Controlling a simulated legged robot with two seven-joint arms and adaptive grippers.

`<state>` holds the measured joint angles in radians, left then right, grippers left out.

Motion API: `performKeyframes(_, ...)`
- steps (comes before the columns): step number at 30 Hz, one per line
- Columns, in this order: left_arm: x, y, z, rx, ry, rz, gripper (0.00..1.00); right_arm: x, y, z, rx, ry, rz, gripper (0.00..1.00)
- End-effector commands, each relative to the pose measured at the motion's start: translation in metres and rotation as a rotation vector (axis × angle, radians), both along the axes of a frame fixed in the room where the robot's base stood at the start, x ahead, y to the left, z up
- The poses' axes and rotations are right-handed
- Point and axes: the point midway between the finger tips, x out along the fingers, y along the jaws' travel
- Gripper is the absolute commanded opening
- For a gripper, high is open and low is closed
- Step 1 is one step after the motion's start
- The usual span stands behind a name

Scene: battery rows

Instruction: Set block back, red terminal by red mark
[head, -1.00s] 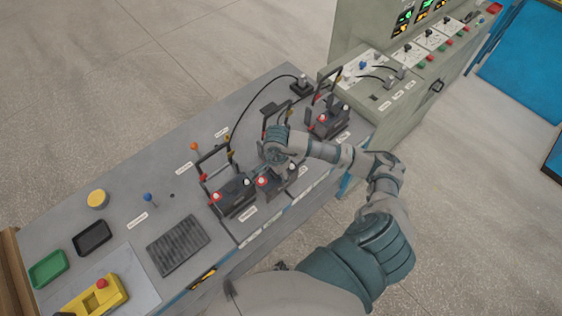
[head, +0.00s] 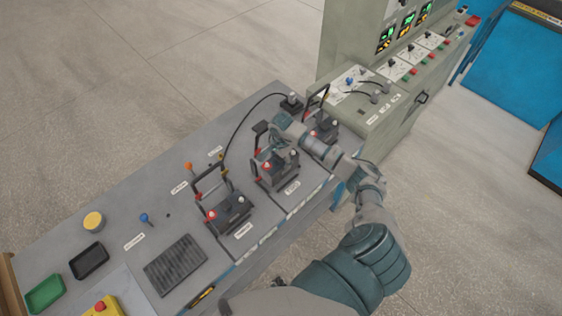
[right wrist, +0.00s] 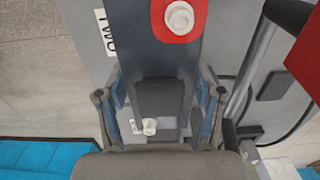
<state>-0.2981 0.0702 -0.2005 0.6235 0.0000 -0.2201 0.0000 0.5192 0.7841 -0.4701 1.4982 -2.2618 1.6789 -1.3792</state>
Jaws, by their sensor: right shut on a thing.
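The dark battery block (head: 281,174) is at the middle bay of the bench, behind its white label. Its red terminal (head: 267,165) is at its left end, beside the red mark (head: 256,171) on the bay's upright frame. The red terminal (right wrist: 180,18) also shows at the top of the right wrist view; a pale terminal (right wrist: 149,126) shows lower down. My right gripper (right wrist: 160,100) is shut on the block, fingers on both sides. I cannot tell whether the block rests fully on the bench. My left gripper is out of view.
Similar blocks stand in the left bay (head: 229,213) and right bay (head: 323,128), each with an upright frame. A black cable (head: 236,127) curves behind the middle bay. A grey control cabinet (head: 390,115) adjoins the bench's right end. Trays lie at the left.

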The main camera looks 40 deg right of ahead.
Motion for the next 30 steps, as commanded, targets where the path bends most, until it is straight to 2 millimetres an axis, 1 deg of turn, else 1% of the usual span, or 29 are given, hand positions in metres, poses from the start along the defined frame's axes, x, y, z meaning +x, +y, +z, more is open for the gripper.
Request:
performKeyframes(2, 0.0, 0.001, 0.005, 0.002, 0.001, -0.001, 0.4, -0.001, 0.003, -0.009, 0.005, 0.003, 0.002, 0.0)
performKeyframes(6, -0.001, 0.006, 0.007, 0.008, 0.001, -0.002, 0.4, 0.0, 0.001, -0.021, 0.004, 0.0, 0.002, 0.0)
performKeyframes(11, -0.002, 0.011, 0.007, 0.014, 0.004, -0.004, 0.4, 0.0, -0.003, -0.025, 0.005, -0.002, 0.002, 0.0)
performKeyframes(16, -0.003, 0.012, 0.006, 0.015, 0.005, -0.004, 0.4, 0.0, -0.003, -0.026, 0.006, -0.001, 0.002, 0.0)
performKeyframes(17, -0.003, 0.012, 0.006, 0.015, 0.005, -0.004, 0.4, -0.002, -0.003, -0.028, 0.006, 0.005, 0.002, 0.75)
performKeyframes(18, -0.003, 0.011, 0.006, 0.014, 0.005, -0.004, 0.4, -0.002, -0.003, -0.028, 0.006, 0.005, 0.002, 0.85)
performKeyframes(19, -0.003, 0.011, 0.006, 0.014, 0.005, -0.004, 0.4, -0.002, -0.003, -0.028, 0.006, 0.005, 0.002, 0.92)
performKeyframes(25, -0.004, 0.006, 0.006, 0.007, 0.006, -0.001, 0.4, -0.001, -0.001, -0.028, 0.003, 0.006, 0.003, 0.92)
performKeyframes(30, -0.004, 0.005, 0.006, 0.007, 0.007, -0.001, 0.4, -0.001, -0.001, -0.026, 0.003, 0.005, 0.003, 0.92)
